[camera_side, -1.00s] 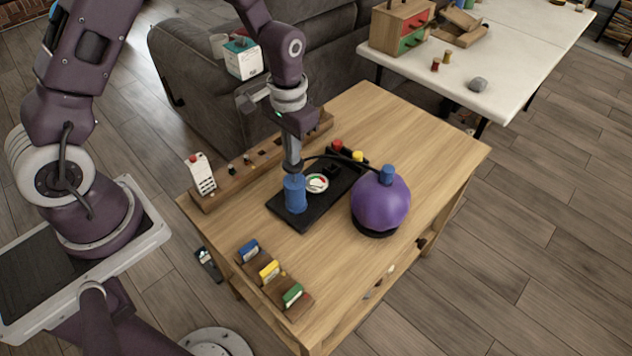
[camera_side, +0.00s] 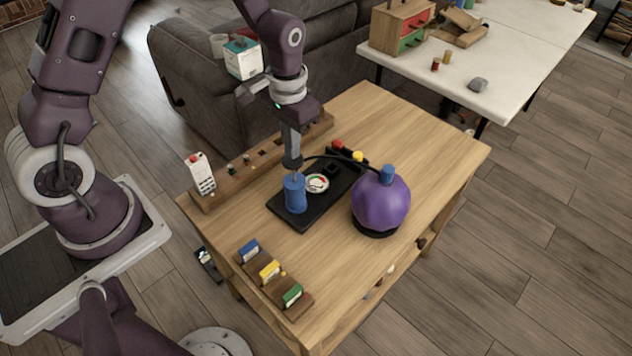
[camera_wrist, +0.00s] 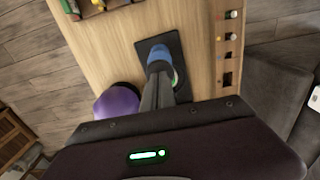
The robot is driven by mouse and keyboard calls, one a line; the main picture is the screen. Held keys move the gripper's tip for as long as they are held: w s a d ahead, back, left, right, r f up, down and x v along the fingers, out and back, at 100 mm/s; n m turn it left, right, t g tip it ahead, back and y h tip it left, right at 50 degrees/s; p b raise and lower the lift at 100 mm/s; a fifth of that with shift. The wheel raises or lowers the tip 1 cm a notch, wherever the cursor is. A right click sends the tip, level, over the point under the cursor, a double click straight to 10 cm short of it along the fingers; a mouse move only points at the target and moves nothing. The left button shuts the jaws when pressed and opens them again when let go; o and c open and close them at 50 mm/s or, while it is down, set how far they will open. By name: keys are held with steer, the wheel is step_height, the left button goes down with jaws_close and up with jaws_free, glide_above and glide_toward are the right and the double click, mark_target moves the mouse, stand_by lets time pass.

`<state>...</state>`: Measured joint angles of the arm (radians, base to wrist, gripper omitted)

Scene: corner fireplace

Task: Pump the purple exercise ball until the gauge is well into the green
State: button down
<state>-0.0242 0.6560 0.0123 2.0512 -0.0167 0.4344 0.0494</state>
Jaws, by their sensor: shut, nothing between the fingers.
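The purple exercise ball (camera_side: 380,204) sits on a dark ring at the right of the wooden table, with a blue cap on top. It also shows in the wrist view (camera_wrist: 117,103). The blue pump cylinder (camera_side: 295,194) stands upright on a black board, and shows beyond my fingers in the wrist view (camera_wrist: 159,53). A dark pump knob (camera_side: 291,163) sits above it on a short exposed rod. My gripper (camera_side: 291,154) is shut and empty, its tips at the knob; contact is unclear. The round gauge (camera_side: 317,183) shows colored marks, but its needle is too small to read surely.
A black hose (camera_side: 330,157) arches towards the ball. Red and yellow knobs (camera_side: 358,156) stand behind the gauge. A wooden rack (camera_side: 208,198) with a white remote lies left, and colored cards (camera_side: 269,270) stand in front. The table's right end is clear.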

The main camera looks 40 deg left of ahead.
mark_target(293, 163)
steer(key=shift+f, duration=2.75)
steer(key=shift+r, duration=3.3)
steer(key=shift+f, duration=0.1)
steer(key=shift+f, duration=3.2)
steer(key=shift+r, duration=3.3)
